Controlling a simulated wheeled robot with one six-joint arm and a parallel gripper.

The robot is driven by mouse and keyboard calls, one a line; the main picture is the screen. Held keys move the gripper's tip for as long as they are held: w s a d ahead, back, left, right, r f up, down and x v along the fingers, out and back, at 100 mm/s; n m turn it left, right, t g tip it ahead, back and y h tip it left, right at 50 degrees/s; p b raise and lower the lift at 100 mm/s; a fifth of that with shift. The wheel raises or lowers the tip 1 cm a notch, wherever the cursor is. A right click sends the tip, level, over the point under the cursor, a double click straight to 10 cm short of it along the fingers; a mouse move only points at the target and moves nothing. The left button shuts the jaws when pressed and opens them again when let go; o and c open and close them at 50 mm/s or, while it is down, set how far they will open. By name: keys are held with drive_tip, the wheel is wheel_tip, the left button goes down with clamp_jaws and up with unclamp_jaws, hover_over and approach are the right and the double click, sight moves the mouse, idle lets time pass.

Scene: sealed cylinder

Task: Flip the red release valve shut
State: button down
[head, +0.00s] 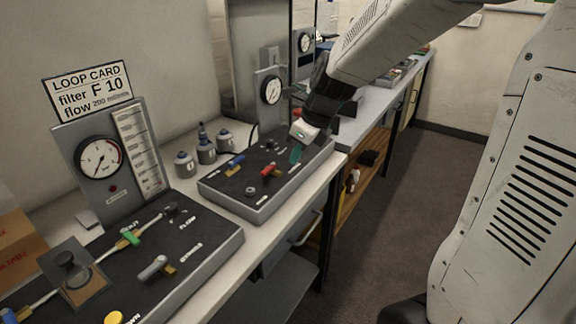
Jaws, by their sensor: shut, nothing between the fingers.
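The red valve (269,171) sits on the dark top of the farther grey panel box (215,205), right of its middle. Its handle looks short and lies close to the panel. My gripper (295,155) reaches down from the upper right, just right of and behind the red valve. Its teal fingertips are shut with nothing between them. They look apart from the red handle, but their height above the panel is hard to tell. A blue-handled valve (235,160) is on the same panel, to the left, and a dark knob (251,191) is in front.
A nearer panel (205,240) carries a green valve (131,237), a grey lever (155,267) and a yellow knob (113,317). A gauge board (270,90) rises behind the farther box. Several small grey canisters (205,150) stand to its left. Open floor (400,220) lies right.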

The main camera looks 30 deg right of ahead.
drive_tip(key=v, duration=0.3)
drive_tip(key=shift+s+r, duration=0.15)
drive_tip(key=shift+r, duration=0.1)
idle(0.4)
drive_tip(key=s+a+r+n+g+h, duration=0.1)
drive_tip(key=s+n, duration=1.1)
drive_tip(key=n, duration=0.2)
drive_tip(key=s+a+r+n+g+h, duration=0.1)
drive_tip(key=s+a+n, duration=0.1)
drive_tip(key=s+n, duration=1)
drive_tip(key=n, duration=0.2)
drive_tip(key=shift+s+r+n+h, duration=0.2)
drive_tip(key=shift+s+n+h, duration=0.1)
drive_tip(key=shift+s+n, duration=0.1)
